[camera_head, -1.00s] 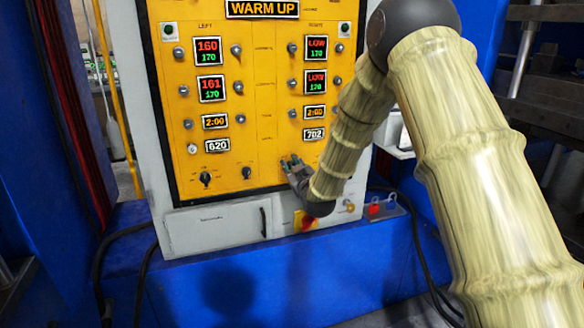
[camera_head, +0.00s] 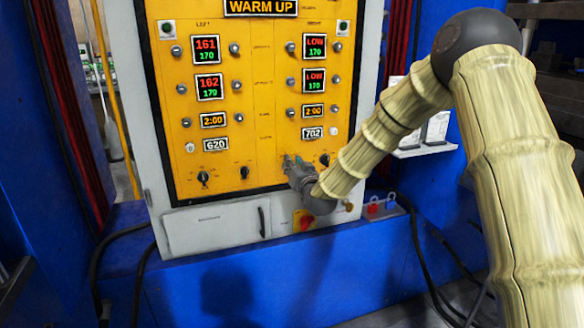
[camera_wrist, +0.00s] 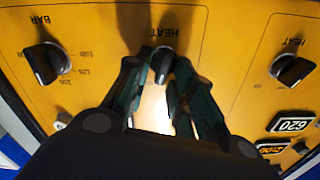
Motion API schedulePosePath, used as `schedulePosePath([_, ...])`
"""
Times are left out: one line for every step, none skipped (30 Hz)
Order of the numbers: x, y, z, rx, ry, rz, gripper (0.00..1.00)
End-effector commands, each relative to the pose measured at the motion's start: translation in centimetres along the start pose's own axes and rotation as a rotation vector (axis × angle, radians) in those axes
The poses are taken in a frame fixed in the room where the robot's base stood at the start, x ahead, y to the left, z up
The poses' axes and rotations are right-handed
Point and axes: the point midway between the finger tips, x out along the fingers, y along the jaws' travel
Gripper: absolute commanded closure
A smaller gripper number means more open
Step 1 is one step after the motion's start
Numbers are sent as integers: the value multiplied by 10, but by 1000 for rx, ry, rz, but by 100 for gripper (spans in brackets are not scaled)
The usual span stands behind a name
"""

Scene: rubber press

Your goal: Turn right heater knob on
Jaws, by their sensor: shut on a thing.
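The right heater knob (camera_wrist: 162,64) is a small black knob under an upside-down HEAT label in the wrist view. Its bar looks close to vertical in that view. My gripper (camera_wrist: 158,80) is shut on it, with one dark green fingertip on each side. In the head view my gripper (camera_head: 288,163) is at the lower middle of the yellow panel (camera_head: 262,120) and hides the knob. The left heater knob (camera_head: 244,172) stands to its left and also shows in the wrist view (camera_wrist: 292,68).
A black BAR knob (camera_head: 324,160) is just right of my gripper and appears at left in the wrist view (camera_wrist: 45,62). A red-and-yellow switch (camera_head: 304,220) is below my gripper. The right displays (camera_head: 314,47) read LOW in red.

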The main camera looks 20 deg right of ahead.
Motion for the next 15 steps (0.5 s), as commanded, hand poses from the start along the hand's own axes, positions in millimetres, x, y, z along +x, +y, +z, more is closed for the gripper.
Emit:
schedulePosePath([0, 2, 1, 27, 0, 2, 99])
schedulePosePath([0, 2, 0, 41, 0, 2, 99])
schedulePosePath([0, 2, 0, 61, 0, 2, 99])
schedulePosePath([0, 2, 0, 73, 1, 1, 99])
schedulePosePath([0, 2, 0, 84, 1, 1, 99])
schedulePosePath([0, 2, 0, 97, 1, 1, 99])
schedulePosePath([0, 3, 0, 107, 1, 1, 99])
schedulePosePath([0, 3, 0, 115, 1, 2, 99])
schedulePosePath([0, 3, 0, 123, 1, 2, 99])
schedulePosePath([0, 3, 0, 128, 1, 2, 99])
schedulePosePath([0, 3, 0, 133, 1, 2, 99])
schedulePosePath([0, 3, 0, 138, 1, 2, 99])
schedulePosePath([0, 3, 0, 141, 1, 2, 99])
schedulePosePath([0, 3, 0, 143, 1, 2, 99])
schedulePosePath([0, 3, 0, 145, 1, 2, 99])
